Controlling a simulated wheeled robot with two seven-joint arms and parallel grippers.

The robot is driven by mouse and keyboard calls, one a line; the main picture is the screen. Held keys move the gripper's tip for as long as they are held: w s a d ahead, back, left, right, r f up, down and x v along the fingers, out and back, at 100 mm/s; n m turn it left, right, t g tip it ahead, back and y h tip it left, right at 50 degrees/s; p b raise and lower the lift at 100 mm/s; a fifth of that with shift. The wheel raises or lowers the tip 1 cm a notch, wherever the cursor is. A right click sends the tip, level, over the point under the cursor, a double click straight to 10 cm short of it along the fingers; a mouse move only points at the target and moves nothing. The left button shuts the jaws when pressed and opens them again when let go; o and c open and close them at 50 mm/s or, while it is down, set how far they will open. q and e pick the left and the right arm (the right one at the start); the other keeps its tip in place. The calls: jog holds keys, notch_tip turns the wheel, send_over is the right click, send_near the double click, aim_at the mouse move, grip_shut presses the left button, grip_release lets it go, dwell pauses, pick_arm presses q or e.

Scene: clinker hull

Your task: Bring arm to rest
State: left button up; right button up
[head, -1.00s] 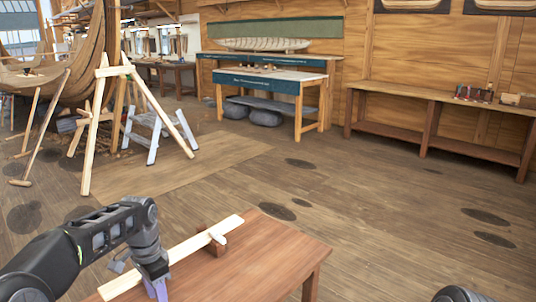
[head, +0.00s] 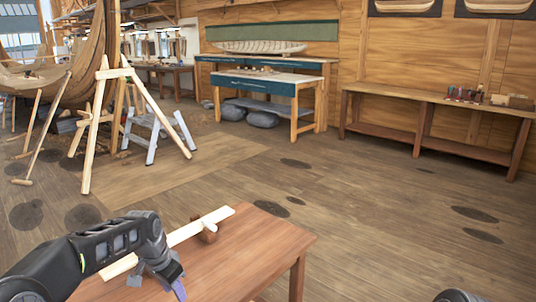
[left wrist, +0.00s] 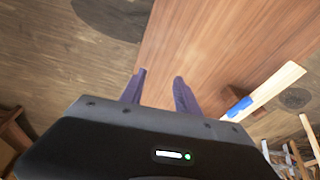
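My left gripper (head: 178,290) is over the near part of the brown wooden table (head: 255,250). In the left wrist view its two purple fingers (left wrist: 159,90) stand apart with nothing between them, above bare table top (left wrist: 215,40). A pale plank (head: 190,232) lies across the table's left part, beside a small brown block (head: 209,233); my left arm hides some of the plank. The plank also shows in the left wrist view (left wrist: 278,84), apart from the fingers, with a blue patch (left wrist: 239,107) on it. My right gripper does not show.
A trestle (head: 102,125) and a grey step stool (head: 152,130) stand by the wooden hull (head: 85,60) at left. Workbenches (head: 262,80) and a long side bench (head: 430,98) line the walls. The floor (head: 370,200) beyond the table is largely clear.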

pick_arm(q)
jog(key=s+d+f+n+h, duration=0.1)
jog(key=s+d+f+n, duration=0.2)
jog(key=f, duration=0.4)
jog(key=s+d+f+n+t+h, duration=0.1)
jog(key=s+d+f, duration=0.3)
jog(key=d+f, duration=0.25)
jog(key=s+d+f+n+h, duration=0.1)
jog(key=s+d+f+n, duration=0.2)
jog(key=f, duration=0.5)
jog(key=s+d+f+g, duration=0.1)
jog(key=s+f, duration=0.2)
jog(key=s, duration=0.5)
jog(key=s+d+f+n+g, duration=0.1)
jog(key=s+d+f, duration=0.1)
jog(key=s, duration=0.6)
jog(key=s+d+f+g, duration=0.1)
jog(key=s+f, duration=0.3)
jog(key=s, duration=0.4)
jog(key=shift+s+d, duration=0.3)
jog(key=shift+d, duration=0.2)
jog(key=shift+w+r, duration=0.1)
